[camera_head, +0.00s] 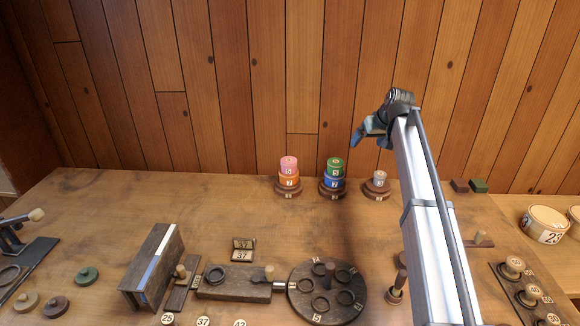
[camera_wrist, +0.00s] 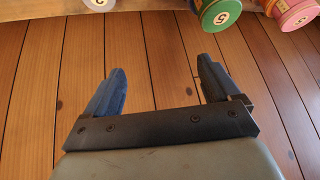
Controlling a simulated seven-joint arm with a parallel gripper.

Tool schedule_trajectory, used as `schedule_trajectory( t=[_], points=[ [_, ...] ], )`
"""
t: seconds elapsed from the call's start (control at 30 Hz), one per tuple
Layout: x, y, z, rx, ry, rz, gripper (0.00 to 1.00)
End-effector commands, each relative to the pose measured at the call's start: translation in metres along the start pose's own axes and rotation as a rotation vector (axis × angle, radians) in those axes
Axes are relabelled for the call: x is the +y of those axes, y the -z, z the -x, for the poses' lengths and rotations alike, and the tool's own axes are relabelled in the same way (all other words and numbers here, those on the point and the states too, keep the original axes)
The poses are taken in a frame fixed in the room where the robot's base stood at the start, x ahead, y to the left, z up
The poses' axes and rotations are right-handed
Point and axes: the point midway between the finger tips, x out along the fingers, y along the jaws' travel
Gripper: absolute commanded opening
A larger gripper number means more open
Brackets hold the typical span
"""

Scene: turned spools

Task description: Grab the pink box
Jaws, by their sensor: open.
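The pink piece (camera_head: 288,164) looks like a round spool with a number on it, not a square box. It sits upright on an orange piece (camera_head: 289,181) at the back of the table. In the wrist view the pink piece (camera_wrist: 297,15) is at the top right corner, partly cut off. My gripper (camera_head: 362,137) is raised in front of the wall, above and to the right of the pink piece and apart from it. Its two blue fingers (camera_wrist: 160,88) are spread with nothing between them.
A green spool (camera_head: 335,165) on a blue one (camera_head: 333,184) stands right of the pink stack. A small grey spool (camera_head: 380,176) on a brown base is farther right. A dark round rack (camera_head: 298,300) and a wooden block (camera_head: 220,288) are in front. The table between is bare.

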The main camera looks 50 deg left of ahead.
Motion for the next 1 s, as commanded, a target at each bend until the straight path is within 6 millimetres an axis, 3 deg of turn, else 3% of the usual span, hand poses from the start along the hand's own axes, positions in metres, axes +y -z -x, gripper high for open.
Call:
schedule_trajectory(
  t=[0.03,0.2,0.4,0.6,0.77,1.0],
  points=[
    [-0.033,0.007,-0.002,-0.020,0.014,0.042,0.89],
    [-0.122,0.018,-0.002,-0.090,0.045,0.162,0.89],
    [-0.200,0.021,0.003,-0.150,0.068,0.268,0.89],
    [-0.233,0.020,0.006,-0.176,0.076,0.313,0.89],
    [-0.236,0.018,-0.002,-0.180,0.077,0.318,0.89],
    [-0.237,0.012,-0.035,-0.180,0.078,0.317,0.89]
  ],
)
